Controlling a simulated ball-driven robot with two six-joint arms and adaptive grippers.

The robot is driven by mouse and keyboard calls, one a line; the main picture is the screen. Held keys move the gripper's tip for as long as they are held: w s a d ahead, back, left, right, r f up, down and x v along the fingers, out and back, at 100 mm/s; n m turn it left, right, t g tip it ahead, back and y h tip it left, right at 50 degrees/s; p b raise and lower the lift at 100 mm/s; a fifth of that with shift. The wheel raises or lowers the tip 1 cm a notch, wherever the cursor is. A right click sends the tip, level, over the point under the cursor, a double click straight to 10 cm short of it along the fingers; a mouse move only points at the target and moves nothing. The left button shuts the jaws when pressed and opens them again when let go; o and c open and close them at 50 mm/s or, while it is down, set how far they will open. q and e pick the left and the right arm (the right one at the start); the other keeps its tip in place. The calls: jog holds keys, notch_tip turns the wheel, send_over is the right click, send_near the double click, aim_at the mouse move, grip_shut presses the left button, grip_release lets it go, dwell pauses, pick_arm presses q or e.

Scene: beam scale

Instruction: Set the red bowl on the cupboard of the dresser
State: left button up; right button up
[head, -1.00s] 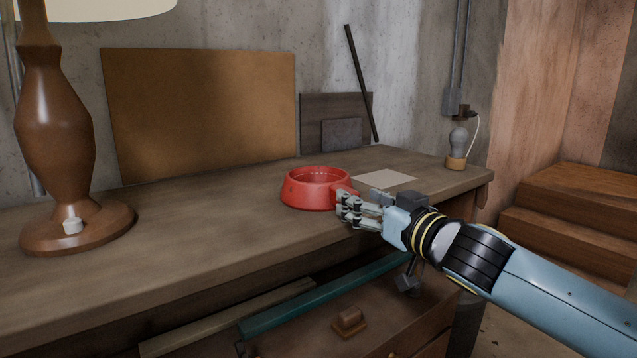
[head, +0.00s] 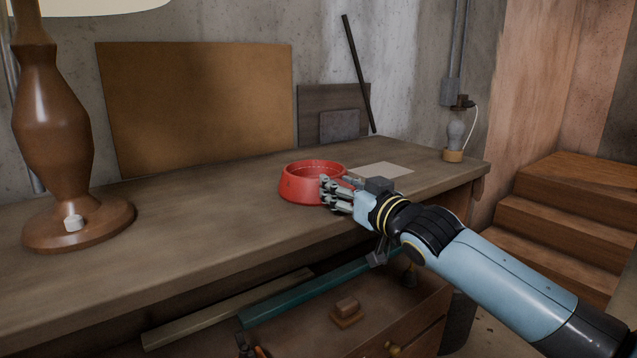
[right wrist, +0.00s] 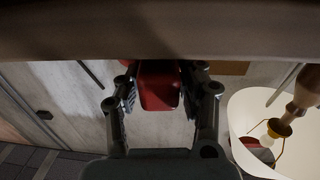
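The red bowl (head: 303,184) stands upright on the wooden top of the dresser (head: 190,222), right of its middle. My right gripper (head: 333,194) is at the bowl's right front side, with its fingers covering part of that side. In the right wrist view, a red part of the bowl (right wrist: 158,86) lies between the two open fingers (right wrist: 163,92), with a gap visible at each side. I cannot tell whether a fingertip touches the bowl. My left gripper is not in view. I cannot tell which part is the cupboard.
A brown lamp (head: 55,145) stands at the left of the top. A pale sheet (head: 383,171) lies behind my right gripper, and a small bulb-like lamp (head: 454,140) stands at the far right.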

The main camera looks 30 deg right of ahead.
grip_shut()
jog(key=shift+r, duration=0.1)
jog(key=shift+r, duration=0.65)
notch_tip(320, 180, up, 3)
jog(key=s+d+r+p, duration=0.2)
jog(key=s+d+r, duration=0.4)
jog(key=d, duration=0.3)
jog(key=shift+s+d+r+p, duration=0.15)
jog(key=shift+s+r+p, duration=0.15)
jog(key=shift+s, duration=0.25)
